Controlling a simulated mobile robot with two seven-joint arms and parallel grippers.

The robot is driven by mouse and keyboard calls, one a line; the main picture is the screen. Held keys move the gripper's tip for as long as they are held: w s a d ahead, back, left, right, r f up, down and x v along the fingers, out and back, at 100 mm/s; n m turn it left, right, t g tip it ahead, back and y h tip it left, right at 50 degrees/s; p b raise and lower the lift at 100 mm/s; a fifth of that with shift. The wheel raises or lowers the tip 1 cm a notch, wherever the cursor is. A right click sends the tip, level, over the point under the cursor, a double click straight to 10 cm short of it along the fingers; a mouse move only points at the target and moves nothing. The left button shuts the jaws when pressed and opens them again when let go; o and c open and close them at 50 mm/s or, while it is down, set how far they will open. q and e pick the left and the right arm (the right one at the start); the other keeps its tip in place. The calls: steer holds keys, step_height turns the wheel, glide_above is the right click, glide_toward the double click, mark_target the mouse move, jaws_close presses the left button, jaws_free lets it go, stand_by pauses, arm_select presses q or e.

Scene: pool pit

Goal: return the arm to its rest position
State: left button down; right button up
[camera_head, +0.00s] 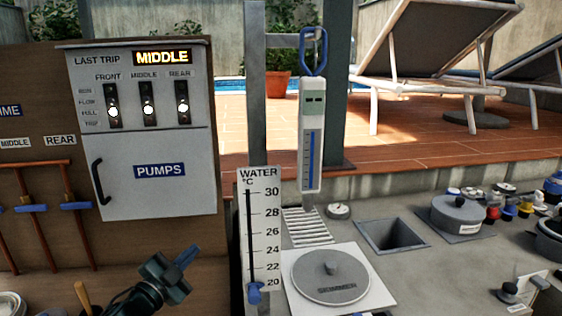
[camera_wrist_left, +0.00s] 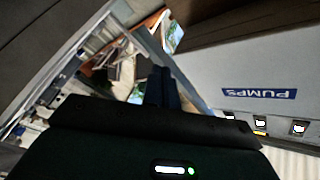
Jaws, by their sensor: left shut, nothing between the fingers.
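My left gripper (camera_head: 187,257) is in the lower left of the head view, below the pump cabinet (camera_head: 160,200). Its dark blue fingers are together, point up and to the right, and hold nothing. The closed fingers also show in the left wrist view (camera_wrist_left: 161,84). There the pump cabinet (camera_wrist_left: 215,68) appears upside down on the right, apart from the fingers. My right gripper is in neither view.
A water temperature scale (camera_head: 260,235) stands right of the gripper, with a blue pointer near 20. Copper pipes with blue handles (camera_head: 32,208) are at left. A skimmer lid (camera_head: 331,277) and an open square pit (camera_head: 392,236) lie on the grey deck.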

arm_select(q)
steer(key=s+f+n+g+y, duration=0.1)
steer(key=s+f+n+y, duration=0.1)
steer(key=s+f, duration=0.1)
steer(key=s+d+f+n+g+y, duration=0.1)
steer(key=s+f+n+y, duration=0.1)
steer(key=s+f+n, duration=0.1)
steer(key=s+f+n+g+y, duration=0.1)
steer(key=s+f+n+y, duration=0.1)
steer(key=s+f, duration=0.1)
steer(key=shift+s+d+n, duration=0.3)
steer(key=shift+s, duration=0.25)
steer(key=s+f+n+g+y, duration=0.15)
steer(key=s+g, duration=0.25)
steer(key=s, duration=0.6)
steer(key=s+f+n+g, duration=0.2)
steer(key=s+g, duration=0.1)
steer(key=s, duration=0.6)
steer(key=s+f+n+g, duration=0.2)
steer(key=s+g, duration=0.2)
steer(key=s, duration=0.6)
steer(key=w+d+f+m+t+h+p, duration=0.1)
steer(key=w+d+f+t+h+p, duration=0.1)
steer(key=w+d+t, duration=0.3)
steer(key=shift+w+d+f+t+h+p, duration=0.35)
steer(key=shift+w+f+t, duration=0.2)
steer(key=shift+f+t, duration=0.4)
steer(key=shift+r, duration=0.1)
